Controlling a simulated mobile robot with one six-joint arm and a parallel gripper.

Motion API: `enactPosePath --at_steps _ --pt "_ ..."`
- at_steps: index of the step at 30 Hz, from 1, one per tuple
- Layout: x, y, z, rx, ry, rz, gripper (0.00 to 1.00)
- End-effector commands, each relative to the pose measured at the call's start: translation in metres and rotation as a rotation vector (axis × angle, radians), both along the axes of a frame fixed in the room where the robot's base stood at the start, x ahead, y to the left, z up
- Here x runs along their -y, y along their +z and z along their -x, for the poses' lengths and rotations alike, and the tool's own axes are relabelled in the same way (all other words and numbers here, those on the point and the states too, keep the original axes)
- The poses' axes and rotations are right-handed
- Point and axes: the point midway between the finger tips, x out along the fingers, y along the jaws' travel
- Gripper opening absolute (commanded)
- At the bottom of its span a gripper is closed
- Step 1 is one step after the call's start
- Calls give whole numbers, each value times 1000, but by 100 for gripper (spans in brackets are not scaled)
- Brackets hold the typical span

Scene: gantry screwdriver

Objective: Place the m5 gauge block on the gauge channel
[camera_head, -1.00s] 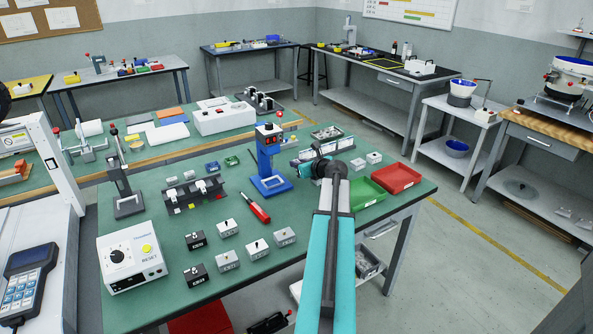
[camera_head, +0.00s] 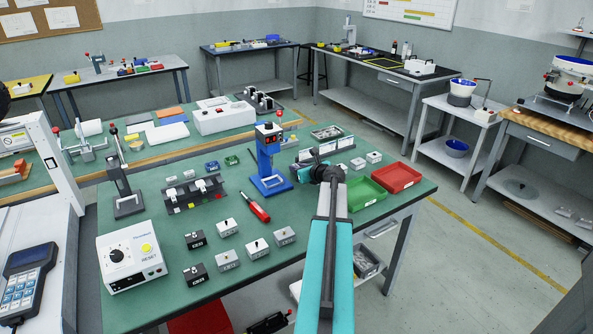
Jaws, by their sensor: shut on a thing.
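The blue press (camera_head: 267,155) stands close left of my gripper. A red-handled tool (camera_head: 259,211) lies before it. Green (camera_head: 364,191) and red trays (camera_head: 396,177) lie right of my arm. A control box (camera_head: 131,262) stands front left. Bare green table (camera_head: 160,235) lies between.

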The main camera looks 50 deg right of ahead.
Motion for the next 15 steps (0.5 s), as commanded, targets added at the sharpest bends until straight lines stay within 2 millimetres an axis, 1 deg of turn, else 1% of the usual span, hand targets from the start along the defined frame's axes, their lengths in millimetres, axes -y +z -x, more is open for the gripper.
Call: enactPosePath --at_steps 14,15 --pt "0 -5 0 1 0 0 0" --pt "0 -5 0 0 0 1 22"
